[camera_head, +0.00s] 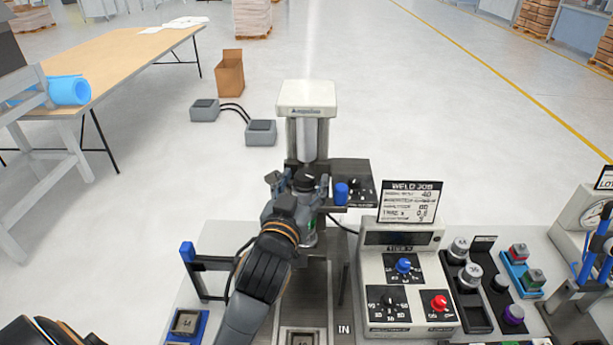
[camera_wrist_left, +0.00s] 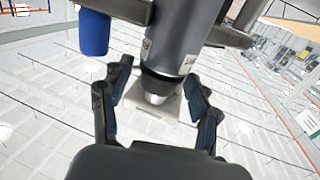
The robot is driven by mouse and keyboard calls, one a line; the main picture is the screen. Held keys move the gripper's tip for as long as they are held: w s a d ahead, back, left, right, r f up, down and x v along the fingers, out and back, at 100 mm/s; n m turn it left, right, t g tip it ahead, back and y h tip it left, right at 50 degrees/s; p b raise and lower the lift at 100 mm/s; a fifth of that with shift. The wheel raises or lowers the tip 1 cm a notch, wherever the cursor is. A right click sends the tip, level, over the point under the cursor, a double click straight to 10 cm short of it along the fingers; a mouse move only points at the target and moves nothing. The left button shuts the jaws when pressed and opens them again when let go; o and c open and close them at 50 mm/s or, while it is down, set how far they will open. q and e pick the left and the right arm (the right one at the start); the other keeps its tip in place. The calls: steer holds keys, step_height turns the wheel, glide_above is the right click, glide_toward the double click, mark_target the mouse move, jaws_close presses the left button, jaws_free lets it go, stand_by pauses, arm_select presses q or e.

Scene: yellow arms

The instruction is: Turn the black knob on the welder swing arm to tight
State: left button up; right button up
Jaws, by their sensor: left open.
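The welder (camera_head: 305,98) stands in the middle of the head view, with a white cap on a pale column. My left gripper (camera_head: 298,181) is open at the column, its fingers on either side of a dark round part (camera_head: 306,176). I cannot tell whether this is the black knob or whether the fingers touch it. A small dark panel (camera_head: 362,170) with white marks and a blue cylinder (camera_head: 341,193) sits just right of the gripper. In the left wrist view, a grey cylinder (camera_wrist_left: 182,45) runs down between the open fingers (camera_wrist_left: 155,103). My right gripper is not in view.
A control box (camera_head: 398,262) with blue, black and red knobs and a weld job sign (camera_head: 410,202) stand at right. A blue-ended bracket (camera_head: 187,252) stands left of my arm. Trays of knobs (camera_head: 465,300) lie farther right. Open floor lies behind the welder.

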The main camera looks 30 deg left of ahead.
arm_select(q)
steer(key=shift+s+d+r, duration=0.1)
steer(key=shift+s, duration=0.2)
steer(key=shift+c, duration=1.3)
steer(key=c, duration=0.9)
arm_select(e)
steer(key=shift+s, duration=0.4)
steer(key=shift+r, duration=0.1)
